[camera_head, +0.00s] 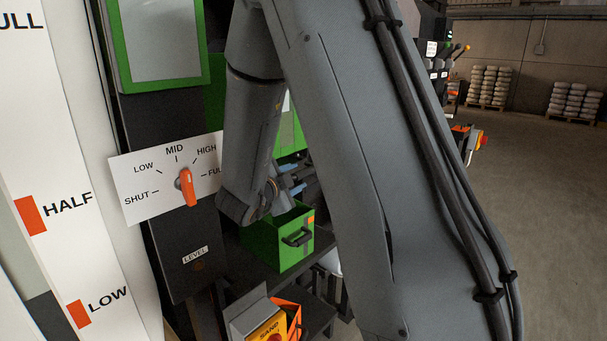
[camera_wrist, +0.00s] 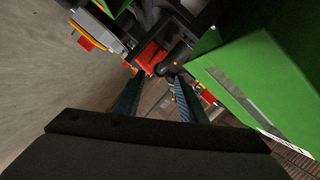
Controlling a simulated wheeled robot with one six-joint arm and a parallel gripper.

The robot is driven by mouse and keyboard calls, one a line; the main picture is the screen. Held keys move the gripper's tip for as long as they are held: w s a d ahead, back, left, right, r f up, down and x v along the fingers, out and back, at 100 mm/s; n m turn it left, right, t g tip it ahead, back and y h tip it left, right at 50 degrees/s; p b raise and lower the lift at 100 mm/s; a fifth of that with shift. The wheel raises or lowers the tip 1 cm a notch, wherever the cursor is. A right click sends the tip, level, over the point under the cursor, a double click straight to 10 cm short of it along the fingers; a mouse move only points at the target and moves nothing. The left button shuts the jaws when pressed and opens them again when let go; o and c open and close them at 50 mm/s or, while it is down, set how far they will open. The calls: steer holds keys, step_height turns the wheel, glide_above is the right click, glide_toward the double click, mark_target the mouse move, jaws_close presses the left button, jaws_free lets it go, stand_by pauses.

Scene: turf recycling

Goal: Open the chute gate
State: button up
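No part in view can be surely told as the chute gate. A white dial plate (camera_head: 150,172) marked SHUT, LOW, MID, HIGH and FULL stands on a dark panel, left of my arm in the head view. Its orange knob (camera_head: 188,189) is tilted near upright; which mark it points at is unclear. My gripper (camera_wrist: 157,80) has its two fingers apart with nothing between them in the wrist view. A dark rounded handle-like part (camera_wrist: 172,67) and a red block (camera_wrist: 150,57) lie just beyond the fingertips. In the head view my arm mostly hides the gripper.
A green box with a black handle (camera_head: 277,243) stands below my gripper. A yellow SAND container (camera_head: 268,328) is lower down. A level scale (camera_head: 75,235) marked HALF and LOW is at left. A large green panel (camera_wrist: 262,85) is close on the gripper's right. Open floor (camera_head: 545,190) lies right.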

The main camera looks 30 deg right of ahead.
mark_target(304, 174)
steer(key=p+x, duration=0.1)
steer(key=x, duration=0.6)
steer(key=shift+f, duration=0.1)
steer(key=shift+c, duration=0.3)
steer(key=shift+s, duration=0.1)
jaws_close()
